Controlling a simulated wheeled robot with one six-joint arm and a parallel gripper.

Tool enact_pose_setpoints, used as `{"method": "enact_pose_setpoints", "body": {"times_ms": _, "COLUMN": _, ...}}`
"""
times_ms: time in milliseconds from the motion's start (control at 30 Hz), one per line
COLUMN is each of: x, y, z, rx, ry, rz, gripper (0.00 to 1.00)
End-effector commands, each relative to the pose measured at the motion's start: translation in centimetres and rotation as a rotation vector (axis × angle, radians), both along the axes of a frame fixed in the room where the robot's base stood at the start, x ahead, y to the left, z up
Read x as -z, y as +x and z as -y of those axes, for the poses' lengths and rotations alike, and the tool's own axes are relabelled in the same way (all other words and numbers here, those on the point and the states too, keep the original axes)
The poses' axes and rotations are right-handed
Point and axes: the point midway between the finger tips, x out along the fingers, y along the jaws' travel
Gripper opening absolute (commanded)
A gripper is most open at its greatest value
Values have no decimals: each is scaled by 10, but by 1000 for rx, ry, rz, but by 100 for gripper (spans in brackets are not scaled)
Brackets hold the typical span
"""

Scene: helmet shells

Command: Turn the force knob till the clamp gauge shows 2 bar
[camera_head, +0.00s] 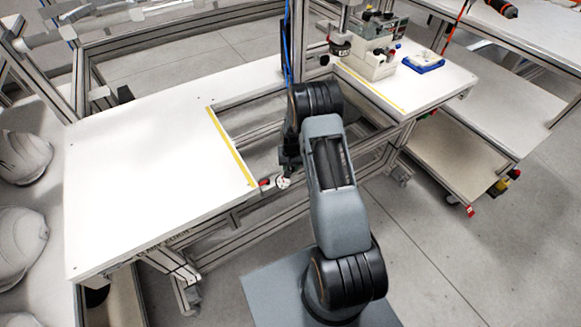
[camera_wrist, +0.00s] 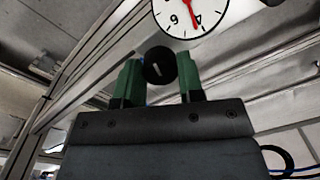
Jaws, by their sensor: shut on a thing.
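In the wrist view, the black round force knob (camera_wrist: 158,66) with a pale mark on its face sits between the two green fingers of my gripper (camera_wrist: 161,78), which is shut on it. The white clamp gauge (camera_wrist: 185,12) is just above the knob, its top cut off by the frame. Its red needle points down and slightly right, among dark numerals; I cannot read the value surely. In the head view, the small gauge (camera_head: 283,182) shows beside my dark gripper (camera_head: 287,168) at the gap by the table corner; the knob is hidden there.
A white table (camera_head: 150,170) with a yellow edge strip (camera_head: 232,147) lies left of my arm. Pale helmet shells (camera_head: 20,240) stand at the far left. A bench with a grey machine (camera_head: 370,55) and a blue tray (camera_head: 424,63) is at the back right. Metal frame bars surround the gap.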

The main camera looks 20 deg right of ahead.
Motion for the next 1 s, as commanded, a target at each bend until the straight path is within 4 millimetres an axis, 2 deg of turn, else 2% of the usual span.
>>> {"method": "enact_pose_setpoints", "body": {"times_ms": 333, "x": -1, "y": 1, "z": 0, "rx": -2, "ry": 0, "rz": 3, "gripper": 12}}
{"method": "enact_pose_setpoints", "body": {"times_ms": 367, "x": -1, "y": 1, "z": 0, "rx": -2, "ry": 0, "rz": 3, "gripper": 37}}
{"method": "enact_pose_setpoints", "body": {"times_ms": 600, "x": -1, "y": 1, "z": 0, "rx": -1, "ry": -1, "rz": 2, "gripper": 60}}
{"method": "enact_pose_setpoints", "body": {"times_ms": 867, "x": -1, "y": 0, "z": 0, "rx": -1, "ry": 0, "rz": 1, "gripper": 61}}
{"method": "enact_pose_setpoints", "body": {"times_ms": 1000, "x": -13, "y": 1, "z": 0, "rx": -1, "ry": 0, "rz": 3, "gripper": 61}}
